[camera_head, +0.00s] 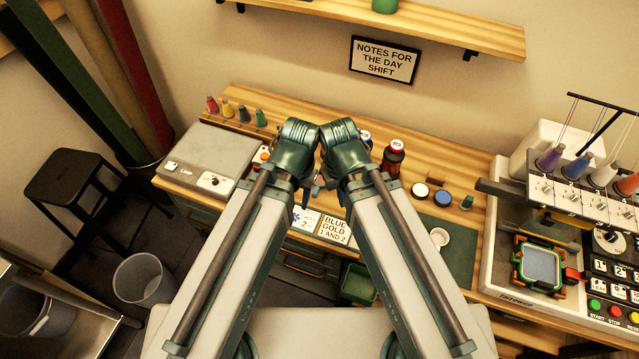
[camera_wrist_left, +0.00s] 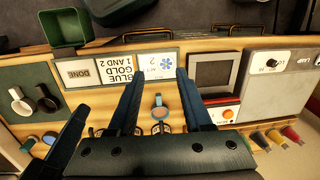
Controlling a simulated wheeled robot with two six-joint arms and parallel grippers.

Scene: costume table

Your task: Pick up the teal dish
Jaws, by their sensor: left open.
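The fingers are wide apart and hold nothing. I cannot tell the height gap. In the head view the dish is hidden behind my two forearms. My left gripper (camera_head: 306,192) points down over the table there, mostly hidden. My right gripper (camera_head: 342,195) is close beside it, its fingers largely hidden by its own arm.
Picture cards (camera_head: 334,229) lie at the front edge. A white dish (camera_head: 439,237) is on the green mat (camera_head: 458,257) at right. Jars, a red bottle (camera_head: 393,158) and cones stand behind. A grey machine (camera_head: 209,157) is left, an embroidery machine (camera_head: 541,265) right. A green bin (camera_head: 358,284) hangs in front.

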